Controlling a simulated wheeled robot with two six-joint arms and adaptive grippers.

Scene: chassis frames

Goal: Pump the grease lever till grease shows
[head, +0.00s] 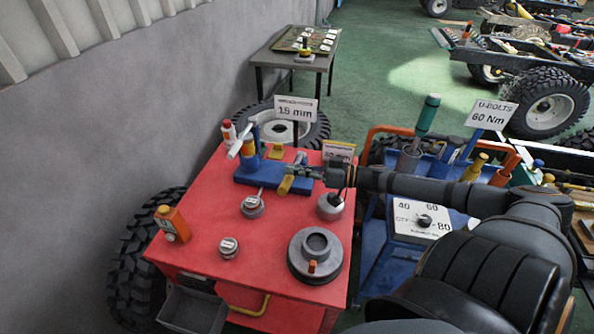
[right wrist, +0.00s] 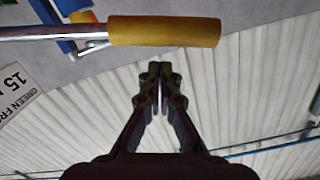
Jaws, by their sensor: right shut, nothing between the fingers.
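The grease pump has a blue base (head: 262,176) on the red cart top, with an upright blue and yellow body at its left end. Its lever has a yellow grip (head: 286,185) at the base's right end. In the right wrist view the yellow grip (right wrist: 165,30) sits on a silver rod, just beyond my fingertips. My right gripper (head: 318,174) is shut and empty beside the grip; its fingertips (right wrist: 160,70) are together, with a small gap to the grip. I cannot make out any grease. My left gripper is not in view.
The red cart (head: 195,220) also holds a round grey hub (head: 315,256), small grey pots and an orange block (head: 172,224). A blue tool cart with a dial panel (head: 422,218) stands to the right. A sign (head: 295,109) rises behind the pump.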

